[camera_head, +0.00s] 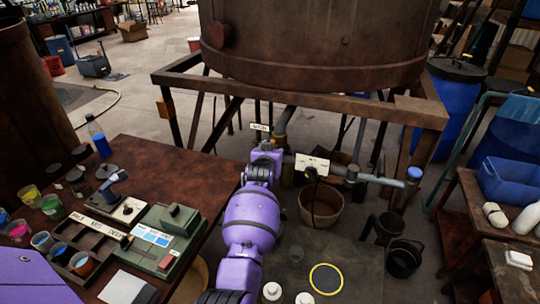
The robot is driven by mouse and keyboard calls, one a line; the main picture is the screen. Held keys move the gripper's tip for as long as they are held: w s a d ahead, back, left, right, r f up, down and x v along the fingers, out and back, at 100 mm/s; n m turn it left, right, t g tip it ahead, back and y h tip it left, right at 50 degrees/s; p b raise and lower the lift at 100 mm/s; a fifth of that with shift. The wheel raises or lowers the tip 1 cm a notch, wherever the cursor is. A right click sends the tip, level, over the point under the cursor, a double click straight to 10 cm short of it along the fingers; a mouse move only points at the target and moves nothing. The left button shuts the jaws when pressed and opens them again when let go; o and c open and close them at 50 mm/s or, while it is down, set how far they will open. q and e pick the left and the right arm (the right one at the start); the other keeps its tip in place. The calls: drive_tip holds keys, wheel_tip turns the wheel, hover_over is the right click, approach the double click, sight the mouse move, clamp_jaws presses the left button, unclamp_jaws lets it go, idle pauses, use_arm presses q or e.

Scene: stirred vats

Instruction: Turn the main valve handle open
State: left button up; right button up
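A pipe (388,181) runs under the big rusty vat (320,45), with a white label (312,163) on it whose text is too small to read. A small dark and yellowish fitting sits just under this label; I cannot tell whether it is the main valve handle. A second small white label (260,127) hangs to the left. My other gripper is out of view.
A table (135,155) with cups, a green box (160,240) and a blue bottle (98,138) stands left. The vat's frame (290,97) spans above the pipe. A bucket (321,205) stands below it. Blue barrels (450,105) and a bench are right.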

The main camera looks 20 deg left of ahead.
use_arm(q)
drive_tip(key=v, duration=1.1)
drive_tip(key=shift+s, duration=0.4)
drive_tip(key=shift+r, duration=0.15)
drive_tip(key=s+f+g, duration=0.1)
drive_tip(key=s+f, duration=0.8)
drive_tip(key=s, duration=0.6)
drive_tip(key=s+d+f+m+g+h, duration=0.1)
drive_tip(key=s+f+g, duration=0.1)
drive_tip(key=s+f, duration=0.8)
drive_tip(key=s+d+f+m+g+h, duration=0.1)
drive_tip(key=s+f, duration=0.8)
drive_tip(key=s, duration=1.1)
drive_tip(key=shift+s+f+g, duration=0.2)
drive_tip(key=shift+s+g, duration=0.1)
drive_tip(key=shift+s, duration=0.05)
